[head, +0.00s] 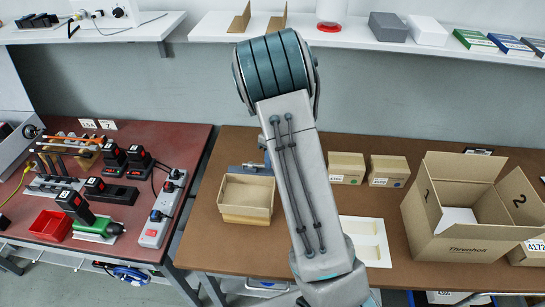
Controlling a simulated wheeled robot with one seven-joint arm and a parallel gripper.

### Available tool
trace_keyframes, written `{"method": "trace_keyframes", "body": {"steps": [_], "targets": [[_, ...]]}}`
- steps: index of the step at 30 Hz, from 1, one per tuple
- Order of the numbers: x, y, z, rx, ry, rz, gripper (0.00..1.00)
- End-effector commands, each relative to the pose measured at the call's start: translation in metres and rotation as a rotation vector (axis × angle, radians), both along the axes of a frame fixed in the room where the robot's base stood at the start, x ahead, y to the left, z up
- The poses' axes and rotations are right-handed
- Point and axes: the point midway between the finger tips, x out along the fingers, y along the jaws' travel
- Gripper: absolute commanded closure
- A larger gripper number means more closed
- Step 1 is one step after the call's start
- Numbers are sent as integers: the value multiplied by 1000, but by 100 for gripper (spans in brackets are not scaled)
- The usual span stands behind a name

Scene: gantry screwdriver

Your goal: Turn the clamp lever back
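I cannot make out a clamp lever in the head view. A small blue-grey fixture (250,169) shows at the back of the brown table, just behind an open cardboard tray (246,194). It is partly hidden by my arm, and I cannot tell whether it is a clamp. A green power screwdriver (101,229) with a black and red battery lies on the red-brown bench at the left. My arm stands large across the middle of the view. My gripper is not in view.
The brown table (210,226) carries small cartons (347,167), a white tray (368,240) and a large open box (468,215) at right. Battery chargers (118,192), a power strip (160,213) and a red bin (50,226) crowd the left bench. A shelf (350,35) runs above.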

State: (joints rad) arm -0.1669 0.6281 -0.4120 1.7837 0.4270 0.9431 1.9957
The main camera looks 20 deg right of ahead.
Motion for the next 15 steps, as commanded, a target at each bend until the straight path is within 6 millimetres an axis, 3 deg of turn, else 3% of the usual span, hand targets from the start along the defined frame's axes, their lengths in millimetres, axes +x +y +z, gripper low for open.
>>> {"method": "trace_keyframes", "body": {"steps": [10, 15], "targets": [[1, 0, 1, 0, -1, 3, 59], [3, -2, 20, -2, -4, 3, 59]]}}
